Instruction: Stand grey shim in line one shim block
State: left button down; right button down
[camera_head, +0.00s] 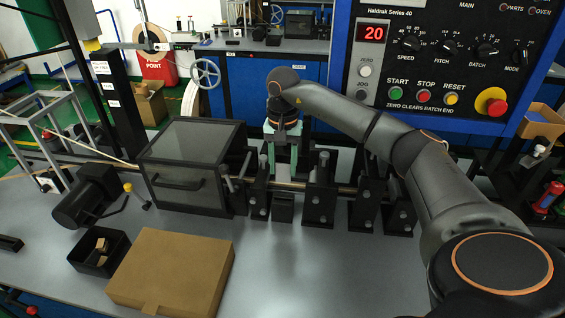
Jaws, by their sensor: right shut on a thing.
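My right gripper (283,160) points down over the line's rail, among the black uprights. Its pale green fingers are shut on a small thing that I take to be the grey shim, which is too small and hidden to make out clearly. A small dark block (283,207) sits low at the front of the rail, just below the gripper in the picture. It may be the line one shim block, but I cannot tell for sure. My left gripper is not in view.
Black uprights (320,200) stand close on the rail's right. A dark box with a clear lid (190,140) stands left. A cardboard box (172,273), a black bin (75,259) and a motor (85,200) are at front left. The control panel (450,60) hangs behind my right arm.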

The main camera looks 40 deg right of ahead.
jog(key=shift+f, duration=0.85)
notch_tip(320, 180, down, 4)
jog(key=b, duration=0.4)
jog(key=shift+f, duration=0.15)
jog(key=shift+f+b, duration=0.8)
jog(key=shift+f, duration=0.65)
jog(key=shift+c, duration=1.4)
grip_release()
jog(key=shift+r, duration=0.1)
